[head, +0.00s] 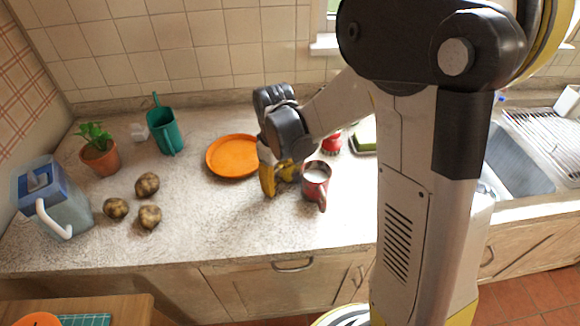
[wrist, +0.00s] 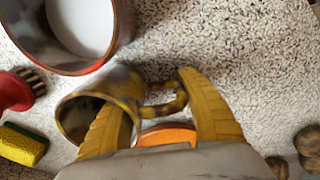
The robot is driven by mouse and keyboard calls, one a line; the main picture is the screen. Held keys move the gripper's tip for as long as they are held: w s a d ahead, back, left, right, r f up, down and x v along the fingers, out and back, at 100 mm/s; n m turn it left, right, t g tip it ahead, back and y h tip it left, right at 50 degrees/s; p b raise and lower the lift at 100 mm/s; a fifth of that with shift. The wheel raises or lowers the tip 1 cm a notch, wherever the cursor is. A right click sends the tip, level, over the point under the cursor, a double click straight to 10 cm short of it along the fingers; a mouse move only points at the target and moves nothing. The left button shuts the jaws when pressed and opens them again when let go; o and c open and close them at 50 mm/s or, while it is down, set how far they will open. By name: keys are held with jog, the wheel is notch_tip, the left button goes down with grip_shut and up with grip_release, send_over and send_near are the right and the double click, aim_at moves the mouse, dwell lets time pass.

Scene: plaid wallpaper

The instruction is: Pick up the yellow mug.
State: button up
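The yellow mug (wrist: 127,83) is worn, with dark patches, and stands on the counter in the wrist view. Its handle (wrist: 165,108) points right, into the gap between my fingers. My gripper (wrist: 160,100) is open. Its left finger overlaps the mug's opening, and I cannot tell whether it touches the wall. Its right finger is past the handle, over bare counter. In the head view my gripper (head: 277,178) is low over the counter and hides much of the yellow mug (head: 287,173).
A red mug (head: 315,182) with white inside stands close to the right of my gripper. An orange plate (head: 233,156) is behind left. A red brush (wrist: 14,92) and yellow-green sponge (wrist: 22,146) are nearby. Potatoes (head: 148,185) lie left; the front counter is clear.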

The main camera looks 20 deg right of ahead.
aim_at(280, 167)
jog(key=c, duration=0.5)
jog(key=shift+c, duration=0.2)
jog(key=shift+r+p, duration=0.3)
jog(key=shift+r, duration=0.2)
jog(key=r, duration=0.1)
jog(key=r+p, duration=0.2)
jog(key=r, duration=0.1)
jog(key=shift+d, duration=0.35)
grip_shut()
jog(key=s+d+r+p, duration=0.1)
jog(key=d+r+p, duration=0.2)
jog(key=d+r, duration=0.3)
jog(key=d, duration=0.4)
jog(key=shift+s+d, duration=0.3)
jog(key=shift+d, duration=0.1)
